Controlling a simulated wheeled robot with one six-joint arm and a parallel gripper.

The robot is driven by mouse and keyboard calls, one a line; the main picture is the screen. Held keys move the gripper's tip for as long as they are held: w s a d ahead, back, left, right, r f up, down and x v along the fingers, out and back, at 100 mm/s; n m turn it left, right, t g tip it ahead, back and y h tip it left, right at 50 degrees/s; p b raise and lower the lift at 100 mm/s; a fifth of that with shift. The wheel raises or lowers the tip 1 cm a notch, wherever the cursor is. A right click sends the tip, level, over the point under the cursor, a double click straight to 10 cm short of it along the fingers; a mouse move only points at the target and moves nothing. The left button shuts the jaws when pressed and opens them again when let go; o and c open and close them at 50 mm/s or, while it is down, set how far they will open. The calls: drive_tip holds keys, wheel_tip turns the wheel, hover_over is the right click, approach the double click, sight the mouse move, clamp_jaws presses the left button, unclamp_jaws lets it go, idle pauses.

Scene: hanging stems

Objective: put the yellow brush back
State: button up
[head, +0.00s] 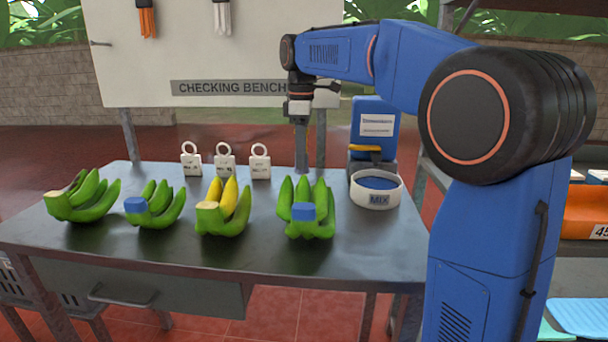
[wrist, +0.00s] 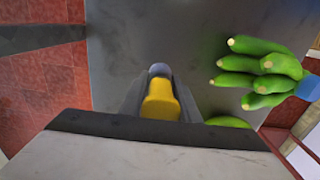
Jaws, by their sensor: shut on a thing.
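My gripper (head: 301,165) points straight down over the back of the bench, behind the bunch with a blue cap. In the wrist view it is shut on the yellow brush (wrist: 160,100), which shows between the two fingers with a grey tip beyond it. In the head view the fingers hide the brush. On the white board, an orange brush (head: 147,20) and a white brush (head: 222,16) hang with bristles down. A bare peg (head: 100,43) sticks out at the board's left.
Several banana bunches (head: 85,198) line the bench (head: 130,252). White ring-topped tags (head: 225,166) stand behind them. A white MIX bowl (head: 376,190) and a blue device (head: 374,122) with a yellow strip stand right of my gripper. The board (head: 130,75) rises behind the bench.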

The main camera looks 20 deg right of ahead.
sight(301, 171)
drive_tip(key=shift+f, duration=2.55)
drive_tip(key=o, duration=1.2)
drive_tip(key=shift+f, duration=0.15)
drive_tip(key=shift+c, duration=0.2)
wheel_tip(301, 171, up, 12)
drive_tip(key=shift+s, duration=0.1)
